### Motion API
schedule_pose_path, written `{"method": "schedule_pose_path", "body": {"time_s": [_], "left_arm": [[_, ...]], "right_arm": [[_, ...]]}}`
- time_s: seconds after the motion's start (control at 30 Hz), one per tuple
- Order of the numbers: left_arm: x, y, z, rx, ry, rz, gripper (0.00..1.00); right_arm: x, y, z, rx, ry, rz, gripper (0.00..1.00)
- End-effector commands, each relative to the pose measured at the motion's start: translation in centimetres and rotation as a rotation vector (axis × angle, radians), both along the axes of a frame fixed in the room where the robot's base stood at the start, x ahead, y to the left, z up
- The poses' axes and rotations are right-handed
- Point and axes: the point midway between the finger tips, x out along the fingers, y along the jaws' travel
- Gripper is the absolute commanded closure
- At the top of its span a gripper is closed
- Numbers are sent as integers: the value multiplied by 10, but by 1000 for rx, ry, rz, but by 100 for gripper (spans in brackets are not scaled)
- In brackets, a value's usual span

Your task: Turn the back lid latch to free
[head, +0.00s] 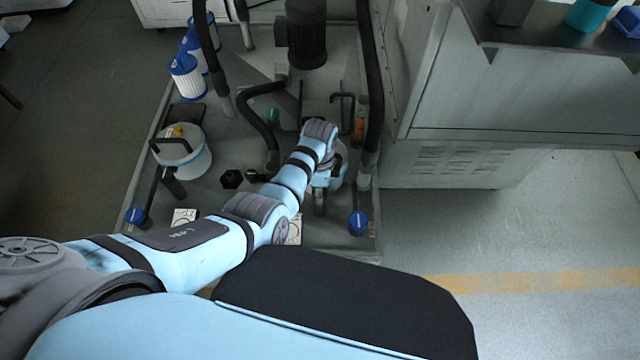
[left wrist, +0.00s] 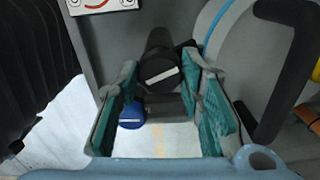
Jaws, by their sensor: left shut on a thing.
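My left gripper (left wrist: 163,82) reaches down over the right-hand canister. In the left wrist view its two teal-padded fingers stand on either side of a black latch knob (left wrist: 160,72) with a white line on its end. The gripper is shut on this knob. In the head view my left wrist covers much of the right-hand canister (head: 341,166), and the fingertip contact is hidden there. The canister's rounded side shows in the left wrist view with a blue stripe and a black handle (left wrist: 290,75). My right gripper is in neither view.
Blue knobs stand at the front right (head: 358,222) and front left (head: 135,215). A second canister (head: 183,155) is at left. Black hoses (head: 262,115), a motor (head: 306,35) and a grey cabinet (head: 450,90) crowd the back and right. Open floor lies right.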

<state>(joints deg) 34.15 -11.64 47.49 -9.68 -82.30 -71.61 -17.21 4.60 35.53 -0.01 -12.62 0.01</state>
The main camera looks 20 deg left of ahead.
Motion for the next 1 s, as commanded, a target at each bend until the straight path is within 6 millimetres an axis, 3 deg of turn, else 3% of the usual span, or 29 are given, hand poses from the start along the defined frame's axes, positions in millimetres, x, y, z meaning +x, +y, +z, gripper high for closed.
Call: {"method": "schedule_pose_path", "body": {"time_s": [0.3, 1.0], "left_arm": [[-1, 0, 2, 1, 2, 295, 94], [0, 0, 1, 1, 0, 940, 94]], "right_arm": [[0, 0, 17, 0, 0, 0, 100], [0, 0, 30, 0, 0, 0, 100]]}}
